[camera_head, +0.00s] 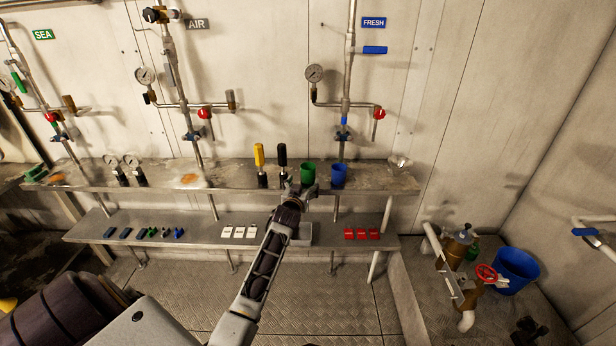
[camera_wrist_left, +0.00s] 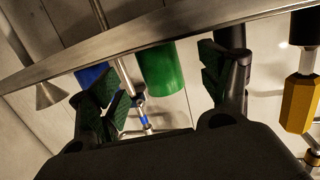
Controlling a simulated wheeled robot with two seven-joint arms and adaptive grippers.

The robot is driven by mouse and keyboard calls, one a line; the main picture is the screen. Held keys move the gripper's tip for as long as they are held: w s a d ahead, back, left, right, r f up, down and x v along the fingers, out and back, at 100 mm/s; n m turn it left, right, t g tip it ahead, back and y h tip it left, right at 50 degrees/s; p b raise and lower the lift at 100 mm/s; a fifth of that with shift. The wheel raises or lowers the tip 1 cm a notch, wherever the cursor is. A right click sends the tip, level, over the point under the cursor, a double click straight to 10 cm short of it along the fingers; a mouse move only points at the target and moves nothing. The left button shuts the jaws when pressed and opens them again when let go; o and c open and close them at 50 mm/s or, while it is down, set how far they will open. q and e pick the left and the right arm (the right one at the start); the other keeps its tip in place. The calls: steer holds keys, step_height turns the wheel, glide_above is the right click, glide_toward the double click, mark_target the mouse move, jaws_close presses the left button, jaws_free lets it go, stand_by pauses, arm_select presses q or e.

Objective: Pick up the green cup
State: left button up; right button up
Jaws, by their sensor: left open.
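The green cup (camera_head: 308,172) stands on the upper shelf, just left of the blue cup (camera_head: 339,178). My left gripper (camera_head: 299,190) is at the front of the shelf, just in front of the green cup, and hides its lower part. In the left wrist view the open fingers (camera_wrist_left: 160,82) show on either side of the green cup (camera_wrist_left: 162,66), with nothing gripped. I cannot tell whether the cup is between the pads in depth. The blue cup (camera_wrist_left: 91,76) is partly behind one finger there. My right gripper is not in view.
Yellow-handled (camera_head: 259,164) and black-handled (camera_head: 282,164) tools stand left of the green cup; the yellow handle also shows in the wrist view (camera_wrist_left: 301,103). A lower shelf (camera_head: 200,238) holds small white, red and dark items. Pipes and gauges line the wall behind.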

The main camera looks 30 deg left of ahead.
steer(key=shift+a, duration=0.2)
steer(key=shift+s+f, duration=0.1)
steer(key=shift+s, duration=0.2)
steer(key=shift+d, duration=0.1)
